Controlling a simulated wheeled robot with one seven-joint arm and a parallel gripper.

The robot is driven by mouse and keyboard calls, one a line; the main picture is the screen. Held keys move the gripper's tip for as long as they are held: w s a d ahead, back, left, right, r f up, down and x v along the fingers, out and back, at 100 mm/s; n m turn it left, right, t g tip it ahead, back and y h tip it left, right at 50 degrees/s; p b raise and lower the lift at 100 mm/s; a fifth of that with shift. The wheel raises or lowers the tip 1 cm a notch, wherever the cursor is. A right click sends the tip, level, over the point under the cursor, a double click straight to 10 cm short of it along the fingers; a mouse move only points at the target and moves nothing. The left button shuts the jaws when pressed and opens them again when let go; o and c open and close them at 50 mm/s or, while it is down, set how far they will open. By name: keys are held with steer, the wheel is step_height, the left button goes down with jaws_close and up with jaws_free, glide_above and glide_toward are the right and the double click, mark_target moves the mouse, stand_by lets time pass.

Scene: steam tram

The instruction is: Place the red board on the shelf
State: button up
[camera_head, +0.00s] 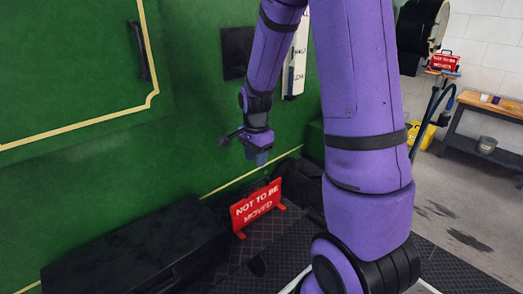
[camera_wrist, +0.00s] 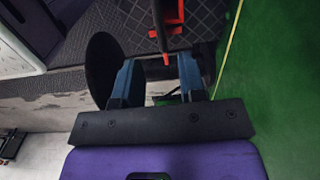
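The red board (camera_head: 258,207), lettered "NOT TO BE MOVED", stands upright on red feet on the dark patterned floor beside the green tram side. In the wrist view the red board (camera_wrist: 167,12) shows nearly edge-on at the top, beyond my fingertips. My gripper (camera_head: 258,157) points down above the board, apart from it in the head view. I cannot tell which surface is the shelf; a wooden bench (camera_head: 463,118) stands at the far right.
A long black box (camera_head: 140,245) lies left of the board. The green tram wall (camera_head: 80,75) rises close behind.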

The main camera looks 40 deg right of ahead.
steer(key=s+a+r+n+t, duration=0.1)
steer(key=s+a+r+n, duration=0.3)
steer(key=r, duration=0.4)
steer(key=s+a+r+n+t, duration=0.2)
steer(key=s+a+r+n, duration=0.15)
steer(key=r, duration=0.45)
steer(key=s+a+r+n+t, duration=0.1)
steer(key=s+a+r+n, duration=0.1)
steer(key=s+n, duration=0.3)
steer(key=s+a+r+n+t, duration=0.1)
steer(key=s+r+n, duration=0.3)
steer(key=s, duration=0.4)
steer(key=shift+a+r+n, duration=0.35)
steer(key=shift+a+r, duration=0.25)
steer(key=shift+a, duration=0.2)
steer(key=shift+w+a, duration=0.1)
steer(key=shift+a, duration=0.05)
